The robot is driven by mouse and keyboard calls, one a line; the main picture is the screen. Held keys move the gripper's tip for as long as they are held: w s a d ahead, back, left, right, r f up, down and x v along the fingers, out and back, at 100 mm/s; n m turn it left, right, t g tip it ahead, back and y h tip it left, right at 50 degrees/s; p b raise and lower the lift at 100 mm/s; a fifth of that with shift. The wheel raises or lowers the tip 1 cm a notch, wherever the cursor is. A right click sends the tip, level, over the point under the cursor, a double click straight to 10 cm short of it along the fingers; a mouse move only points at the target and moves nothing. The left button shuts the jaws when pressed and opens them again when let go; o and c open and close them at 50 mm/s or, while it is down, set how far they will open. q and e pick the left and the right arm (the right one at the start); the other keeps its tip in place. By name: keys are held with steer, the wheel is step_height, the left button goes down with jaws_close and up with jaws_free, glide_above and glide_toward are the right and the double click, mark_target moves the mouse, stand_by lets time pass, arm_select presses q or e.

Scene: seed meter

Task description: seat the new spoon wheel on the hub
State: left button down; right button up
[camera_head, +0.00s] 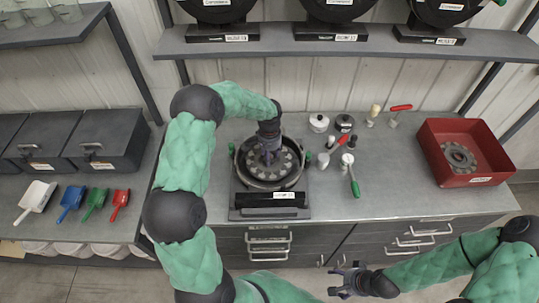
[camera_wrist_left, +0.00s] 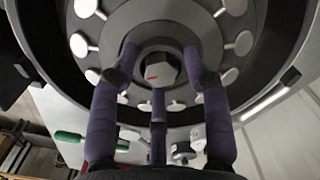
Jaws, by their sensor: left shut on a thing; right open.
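The spoon wheel (camera_head: 287,166), grey with spoons around its rim, is inside the round black meter housing (camera_head: 268,187) on the bench. My left gripper (camera_head: 268,152) reaches down over its middle. In the left wrist view its purple fingers (camera_wrist_left: 159,68) are shut around the wheel's raised centre, with a pale hex piece bearing a red mark between them. The hub under the wheel is hidden, so I cannot tell whether the wheel sits fully on it. My right gripper (camera_head: 345,281) is open and empty, low in front of the bench drawers.
A red bin (camera_head: 448,176) at the right holds another grey wheel (camera_head: 458,156). Coloured scoops (camera_head: 70,202) lie at the left. Bench between tools and bin is clear.

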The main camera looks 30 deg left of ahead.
arm_select(q)
steer(key=shift+f+b, duration=0.5)
steer(key=shift+b, duration=0.2)
stand_by(1.2)
stand_by(0.4)
steer(key=c, duration=0.5)
jaws_free()
steer(key=c, duration=0.3)
steer(key=shift+c, duration=0.4)
steer(key=shift+c, duration=1)
steer(key=shift+o, duration=1.2)
steer(key=shift+r+p, duration=2.65)
steer(key=shift+r, duration=2.1)
